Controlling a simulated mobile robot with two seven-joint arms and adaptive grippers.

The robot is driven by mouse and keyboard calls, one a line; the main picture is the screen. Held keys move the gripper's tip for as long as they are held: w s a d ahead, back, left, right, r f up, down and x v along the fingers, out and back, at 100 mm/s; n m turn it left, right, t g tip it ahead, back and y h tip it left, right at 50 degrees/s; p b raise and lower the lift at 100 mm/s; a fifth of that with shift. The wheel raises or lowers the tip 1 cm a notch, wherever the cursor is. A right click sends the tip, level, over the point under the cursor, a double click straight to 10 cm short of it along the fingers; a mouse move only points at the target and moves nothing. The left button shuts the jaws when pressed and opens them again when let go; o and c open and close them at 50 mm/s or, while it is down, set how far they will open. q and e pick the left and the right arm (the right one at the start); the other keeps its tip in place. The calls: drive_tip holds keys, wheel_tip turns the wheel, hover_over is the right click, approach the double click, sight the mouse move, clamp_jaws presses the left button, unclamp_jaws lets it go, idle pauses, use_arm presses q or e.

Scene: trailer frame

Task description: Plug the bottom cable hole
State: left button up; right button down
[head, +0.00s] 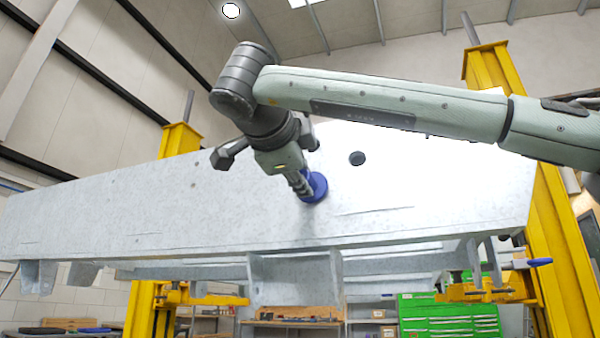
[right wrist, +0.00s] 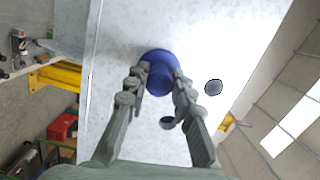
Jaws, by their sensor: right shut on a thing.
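My right gripper (head: 303,187) reaches in from the right and is shut on a blue round plug (head: 316,187). In the right wrist view, both fingers grip the blue plug (right wrist: 160,75) from its two sides. The plug's wide flange faces the pale metal face of the trailer frame (head: 110,215) and appears at or very close to it. Whether it is seated in a hole is hidden behind the flange. A dark round spot (head: 357,158), a hole or a cap, lies up and to the right of the plug. It also shows in the right wrist view (right wrist: 213,87). My left gripper is out of view.
Yellow lift posts (head: 565,240) stand at both ends of the frame. A green tool cabinet (head: 450,318) and shelves stand behind and below it. The frame's face is clear around the gripper. A smaller dark round shape (right wrist: 167,123) shows between the fingers; I cannot tell what it is.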

drive_tip(key=shift+w+d+r, duration=0.15)
drive_tip(key=shift+w, duration=0.1)
drive_tip(key=c, duration=1.2)
unclamp_jaws()
drive_tip(key=v, duration=1.2)
